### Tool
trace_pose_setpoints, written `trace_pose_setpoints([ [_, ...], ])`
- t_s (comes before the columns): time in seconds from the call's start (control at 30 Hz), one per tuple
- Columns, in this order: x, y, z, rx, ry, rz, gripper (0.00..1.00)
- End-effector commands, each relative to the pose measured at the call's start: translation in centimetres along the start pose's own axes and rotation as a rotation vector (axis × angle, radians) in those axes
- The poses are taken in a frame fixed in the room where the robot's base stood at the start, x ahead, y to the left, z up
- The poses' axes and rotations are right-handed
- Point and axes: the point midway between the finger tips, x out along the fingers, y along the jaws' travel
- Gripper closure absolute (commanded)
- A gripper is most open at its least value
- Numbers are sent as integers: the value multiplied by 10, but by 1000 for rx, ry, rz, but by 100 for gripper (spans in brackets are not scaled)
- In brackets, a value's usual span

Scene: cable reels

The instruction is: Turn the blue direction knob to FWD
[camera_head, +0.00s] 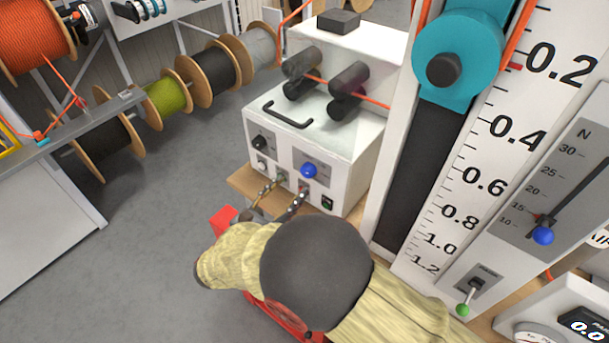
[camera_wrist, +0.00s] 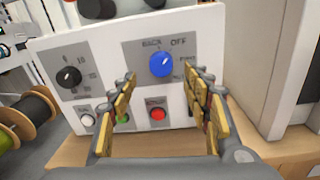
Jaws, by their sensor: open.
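The blue direction knob (camera_head: 309,170) sits on a grey plate on the front of the white machine box (camera_head: 262,182). In the wrist view the blue knob (camera_wrist: 162,64) is near the top centre, with BACK, OFF and a partly covered third label around it. Its pointer direction is not clear. My gripper (camera_head: 282,192) is open in front of the box, below the knob. In the wrist view my gripper (camera_wrist: 160,80) has its fingers spread to either side of the knob, with nothing between them. The right finger covers part of the plate's right side.
A black dial (camera_wrist: 69,77) is left of the knob. White (camera_wrist: 87,120), green (camera_wrist: 122,118) and red (camera_wrist: 157,114) buttons lie below. A black handle (camera_head: 287,115) lies on the box top. The tall scale column (camera_head: 465,180) stands close to the right.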

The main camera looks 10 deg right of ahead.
Motion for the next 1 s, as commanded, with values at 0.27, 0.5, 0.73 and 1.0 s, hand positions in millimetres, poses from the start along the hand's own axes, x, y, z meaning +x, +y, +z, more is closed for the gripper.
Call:
trace_pose_setpoints([
  [0.27,44,-2,-2,3,2,-6,51],
  [0.5,67,-2,-1,3,2,-4,51],
  [0.73,69,-1,-1,3,3,-2,51],
  [1.0,69,-1,-1,3,3,-2,62],
])
